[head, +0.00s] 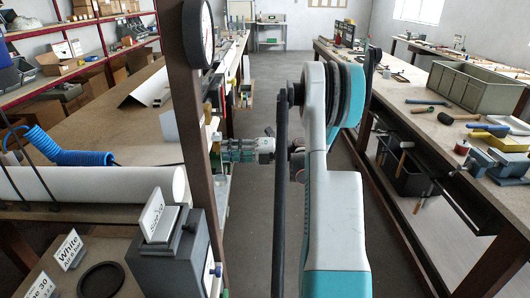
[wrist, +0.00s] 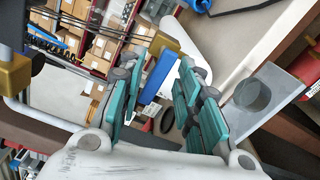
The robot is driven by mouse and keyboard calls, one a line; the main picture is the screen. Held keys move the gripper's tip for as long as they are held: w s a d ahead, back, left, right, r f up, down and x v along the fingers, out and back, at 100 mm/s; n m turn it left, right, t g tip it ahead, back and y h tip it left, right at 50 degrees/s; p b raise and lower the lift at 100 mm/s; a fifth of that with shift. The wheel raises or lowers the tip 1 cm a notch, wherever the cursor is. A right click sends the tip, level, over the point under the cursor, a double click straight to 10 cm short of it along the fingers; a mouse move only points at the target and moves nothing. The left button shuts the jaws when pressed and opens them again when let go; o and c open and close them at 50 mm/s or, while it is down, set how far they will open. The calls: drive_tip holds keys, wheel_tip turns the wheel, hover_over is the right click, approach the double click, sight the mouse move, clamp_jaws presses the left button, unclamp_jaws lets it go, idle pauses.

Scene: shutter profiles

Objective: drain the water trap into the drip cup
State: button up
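My gripper (wrist: 160,85) has its two teal fingers spread apart, with a gap between them in the wrist view. A blue bar (wrist: 158,75) with a yellow, brass-like piece (wrist: 165,42) above it shows in that gap; I cannot tell how far past the fingertips it is, or whether it belongs to the water trap. In the head view my gripper (head: 222,150) points left, beside the brown post. A grey see-through piece with a dark round shape (wrist: 252,95) is to the right in the wrist view. I cannot clearly identify the water trap or the drip cup.
A brown post (head: 180,100) with a round gauge (head: 198,35) stands left of my arm. A white roll (head: 100,185), blue coiled hose (head: 65,148), grey box (head: 185,255) and black ring (head: 102,280) are at the left. A tool bench (head: 440,150) runs along the right; the aisle floor is clear.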

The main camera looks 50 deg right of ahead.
drive_tip(key=n, duration=0.3)
drive_tip(key=shift+w+d+f, duration=0.1)
drive_tip(key=shift+f, duration=0.2)
drive_tip(key=n, duration=0.3)
drive_tip(key=d+n+p, duration=0.1)
drive_tip(key=n, duration=0.3)
drive_tip(key=w+f+n+p, duration=0.1)
drive_tip(key=n, duration=0.2)
drive_tip(key=shift+d, duration=0.15)
drive_tip(key=shift+s+d+n, duration=0.1)
drive_tip(key=shift+d+n, duration=0.1)
drive_tip(key=shift+n, duration=0.4)
drive_tip(key=p+v, duration=0.2)
drive_tip(key=v, duration=1.1)
drive_tip(key=shift+p, duration=0.4)
drive_tip(key=shift+s, duration=0.15)
